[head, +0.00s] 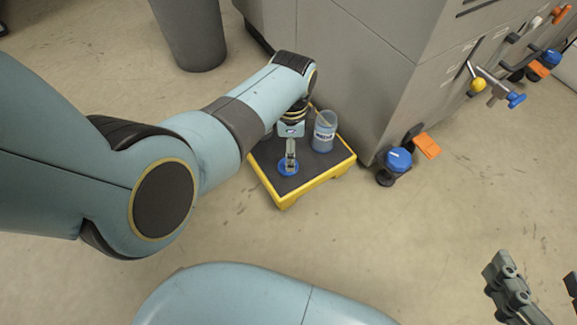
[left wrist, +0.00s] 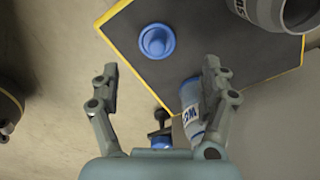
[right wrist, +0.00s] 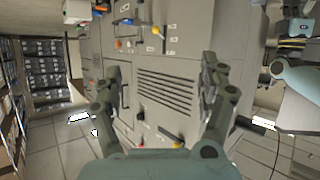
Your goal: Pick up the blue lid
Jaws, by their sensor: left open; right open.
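The blue lid (head: 288,168) is a round disc lying on the dark top of a low yellow-edged platform (head: 318,178). In the left wrist view the lid (left wrist: 156,41) shows a raised round middle and lies beyond my fingertips. My left gripper (head: 291,155) points down over the lid in the head view and partly covers it. In the left wrist view my left gripper (left wrist: 160,68) is open, with nothing between its fingers. My right gripper (head: 536,278) is open and empty at the lower right, well away from the lid.
A translucent blue labelled container (head: 324,133) stands on the platform beside the lid. A grey machine (head: 350,65) with a blue caster (head: 398,160) stands right behind the platform. A dark bin (head: 190,35) stands at the back. The floor in front is clear.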

